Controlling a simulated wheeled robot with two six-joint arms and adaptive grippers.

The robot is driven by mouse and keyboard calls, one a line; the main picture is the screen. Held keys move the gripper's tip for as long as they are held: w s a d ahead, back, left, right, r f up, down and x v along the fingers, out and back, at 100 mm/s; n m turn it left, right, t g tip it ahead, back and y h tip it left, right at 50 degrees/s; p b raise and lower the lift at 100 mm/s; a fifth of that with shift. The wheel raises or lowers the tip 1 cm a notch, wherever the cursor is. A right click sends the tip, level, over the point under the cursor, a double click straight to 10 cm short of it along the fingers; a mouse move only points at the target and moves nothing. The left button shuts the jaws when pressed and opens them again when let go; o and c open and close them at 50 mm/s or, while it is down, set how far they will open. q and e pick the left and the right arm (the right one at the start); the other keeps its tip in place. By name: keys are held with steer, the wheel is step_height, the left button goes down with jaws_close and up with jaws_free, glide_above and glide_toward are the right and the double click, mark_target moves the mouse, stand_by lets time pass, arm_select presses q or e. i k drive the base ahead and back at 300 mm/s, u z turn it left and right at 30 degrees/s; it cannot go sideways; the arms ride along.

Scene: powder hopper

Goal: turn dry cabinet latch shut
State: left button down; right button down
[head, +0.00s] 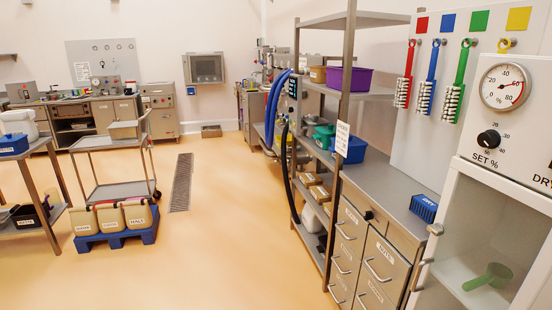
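The white dry cabinet (451,203) stands at the right edge, partly cut off by the frame. Its front has a round gauge (505,87) and a black SET % knob (488,140) above a glass door (490,235). A small grey metal latch piece (436,229) sits at the door's left edge, above a bar handle (418,276). Its exact turn is too small to tell. The door looks closed or nearly so. A green scoop (489,277) lies inside behind the glass. Neither of my grippers is in view.
Left of the cabinet is a steel counter with drawers (378,262) carrying a blue DRY brush or box (424,208). Shelving (345,150) stands beyond it. Colored brushes (430,85) hang on a wall panel. A trolley (115,192) and labeled bins (110,217) stand left; the middle floor is clear.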

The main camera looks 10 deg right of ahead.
mark_target(437, 229)
steer(key=z, duration=0.4)
steer(key=i, duration=0.5)
steer(key=z, duration=1.85)
